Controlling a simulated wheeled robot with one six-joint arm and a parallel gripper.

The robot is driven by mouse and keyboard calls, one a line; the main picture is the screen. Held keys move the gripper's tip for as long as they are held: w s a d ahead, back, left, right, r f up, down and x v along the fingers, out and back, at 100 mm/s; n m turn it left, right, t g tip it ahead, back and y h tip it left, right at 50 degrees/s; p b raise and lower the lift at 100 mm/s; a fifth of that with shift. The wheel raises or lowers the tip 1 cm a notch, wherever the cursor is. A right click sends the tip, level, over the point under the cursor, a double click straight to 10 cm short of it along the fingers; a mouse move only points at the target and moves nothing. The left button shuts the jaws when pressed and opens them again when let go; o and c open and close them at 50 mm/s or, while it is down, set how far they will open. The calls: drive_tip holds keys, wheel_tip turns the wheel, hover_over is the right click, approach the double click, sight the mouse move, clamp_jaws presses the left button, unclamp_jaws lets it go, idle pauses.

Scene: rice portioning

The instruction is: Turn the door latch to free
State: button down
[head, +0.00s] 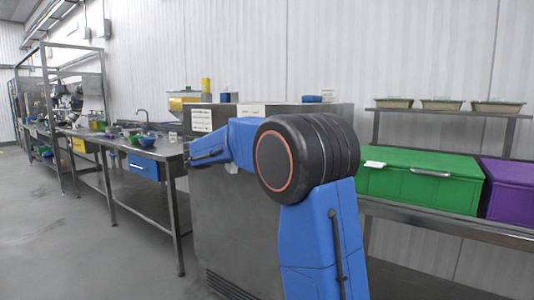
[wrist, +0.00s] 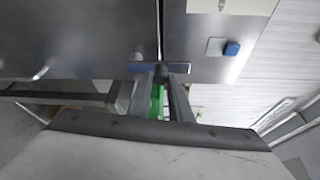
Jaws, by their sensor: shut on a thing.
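The door latch (wrist: 178,68) shows in the wrist view as a narrow blue-grey bar lying crosswise over the seam between two steel panels, with a dark piece at its middle. My gripper (wrist: 160,82) reaches up to it from below, its two fingers close around the latch's middle, shut on it. A green strip (wrist: 156,100) shows between the fingers; I cannot tell what it belongs to. In the head view the steel cabinet (head: 235,225) stands behind my blue arm. My arm hides the latch there, and the fingertips cannot be made out.
A blue block (wrist: 232,48) on a white plate sits on the panel right of the latch. In the head view a green bin (head: 420,178) and a purple bin (head: 510,185) stand on a right-hand shelf. A steel table (head: 120,143) stands left. The floor at left is clear.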

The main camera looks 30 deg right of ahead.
drive_tip(key=shift+w+n, duration=0.15)
drive_tip(key=shift+n, duration=0.15)
drive_tip(key=c, duration=1.6)
unclamp_jaws()
drive_tip(key=shift+f, duration=0.1)
drive_tip(key=shift+a, duration=0.15)
drive_tip(key=a, duration=1.7)
drive_tip(key=shift+w+a+r, duration=0.1)
drive_tip(key=shift+w+r, duration=0.25)
drive_tip(key=shift+r, duration=0.05)
